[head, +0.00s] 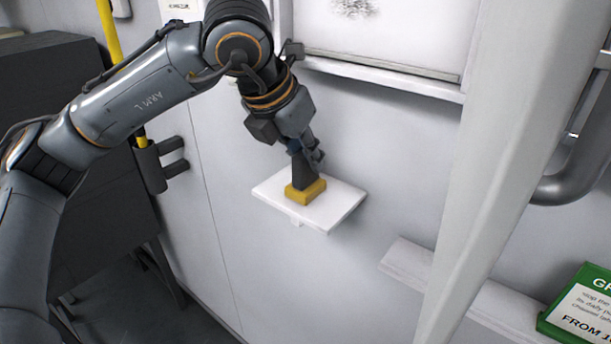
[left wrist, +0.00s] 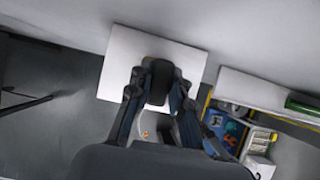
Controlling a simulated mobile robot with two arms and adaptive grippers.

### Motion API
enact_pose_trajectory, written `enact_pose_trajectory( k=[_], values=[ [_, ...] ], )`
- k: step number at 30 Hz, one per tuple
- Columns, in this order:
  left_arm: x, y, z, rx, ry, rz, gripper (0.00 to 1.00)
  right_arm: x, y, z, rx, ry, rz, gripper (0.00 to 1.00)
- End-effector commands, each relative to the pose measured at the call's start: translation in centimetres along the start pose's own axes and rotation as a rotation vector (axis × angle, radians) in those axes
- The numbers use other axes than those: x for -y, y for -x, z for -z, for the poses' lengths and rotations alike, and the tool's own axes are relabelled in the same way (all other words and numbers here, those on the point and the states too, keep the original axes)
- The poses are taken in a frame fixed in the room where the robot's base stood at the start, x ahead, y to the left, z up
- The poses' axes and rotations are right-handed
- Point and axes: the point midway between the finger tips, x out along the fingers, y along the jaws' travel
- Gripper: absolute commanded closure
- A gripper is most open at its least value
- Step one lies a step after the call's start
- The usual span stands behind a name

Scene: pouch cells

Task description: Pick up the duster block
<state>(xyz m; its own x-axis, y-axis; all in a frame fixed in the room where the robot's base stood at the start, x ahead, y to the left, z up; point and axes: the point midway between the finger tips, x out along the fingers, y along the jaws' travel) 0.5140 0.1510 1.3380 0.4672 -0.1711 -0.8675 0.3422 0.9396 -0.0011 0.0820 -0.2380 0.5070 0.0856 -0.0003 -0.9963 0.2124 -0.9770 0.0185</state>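The duster block (head: 306,193) has a yellow base and a dark upper part, and it is on or just over a small white shelf (head: 335,210) on the wall. My left gripper (head: 308,157) is right over it, pointing down. In the left wrist view, the dark top of the block (left wrist: 159,84) lies between the two fingertips, which are close to its sides. I cannot tell whether they press on it. My right gripper is in neither view.
A whiteboard with a ledge (head: 385,76) is on the wall above. A grey pipe (head: 570,185) and a green-edged sign (head: 578,312) are at the right. A white ledge (head: 408,260) is lower right of the shelf. A black cabinet (head: 50,80) is at the left.

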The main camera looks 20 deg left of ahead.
Motion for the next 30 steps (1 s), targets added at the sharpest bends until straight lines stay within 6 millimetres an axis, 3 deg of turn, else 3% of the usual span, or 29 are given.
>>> enact_pose_trajectory(
  k=[11, 17, 25, 30],
  values=[
    [0.0, 0.2, -0.2, 0.002, 0.0, -0.001, 1.0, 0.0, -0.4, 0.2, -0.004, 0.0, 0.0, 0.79],
    [0.1, 2.0, -1.3, 0.007, 0.0, 0.0, 1.0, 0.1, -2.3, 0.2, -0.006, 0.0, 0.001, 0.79],
    [3.6, 9.6, -1.2, 0.008, -0.005, -0.001, 1.0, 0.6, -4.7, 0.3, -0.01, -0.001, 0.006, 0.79],
    [6.5, 12.8, 0.7, 0.006, -0.005, -0.003, 1.0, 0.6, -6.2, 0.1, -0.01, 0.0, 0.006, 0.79]
  ],
)
